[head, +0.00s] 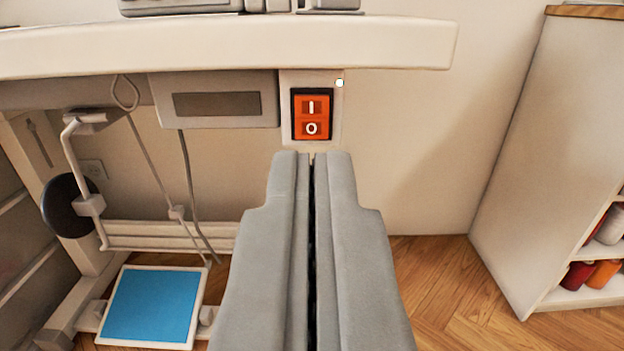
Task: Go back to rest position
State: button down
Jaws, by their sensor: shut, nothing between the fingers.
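My gripper (312,156) is shut and empty in the lower middle of the head view. Its two grey fingers lie side by side with a thin dark line between them. The fingertips point at a red-orange rocker switch (312,116) marked I and O, and sit just below it in the picture. I cannot tell whether they touch its panel. The switch is on a pale plate under the edge of a white table (400,45).
A grey box (217,99) hangs under the table, left of the switch. A blue pedal (153,303), cables and table frame stand lower left. A white shelf (525,170) with thread spools (603,273) is at the right. Wooden floor (455,290) between is clear.

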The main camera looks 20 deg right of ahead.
jog(key=s+r+n+y, duration=0.15)
jog(key=s+r, duration=0.35)
jog(key=r, duration=0.5)
jog(key=s+r+y, duration=0.2)
jog(key=s+r, duration=0.3)
jog(key=r, duration=0.4)
jog(key=s+r+y, duration=0.1)
jog(key=s+r, duration=0.4)
jog(key=r, duration=0.5)
jog(key=s+d+r, duration=0.1)
jog(key=s+r, duration=0.3)
jog(key=s, duration=0.5)
jog(key=s+r+n+y, duration=0.1)
jog(key=s+r, duration=0.3)
jog(key=s, duration=0.6)
jog(key=s+d+r+n, duration=0.1)
jog(key=s+r, duration=0.2)
jog(key=s, duration=0.6)
jog(key=shift+s+d+r+g, duration=0.15)
jog(key=shift+d+r+g, duration=0.15)
jog(key=shift+r, duration=0.1)
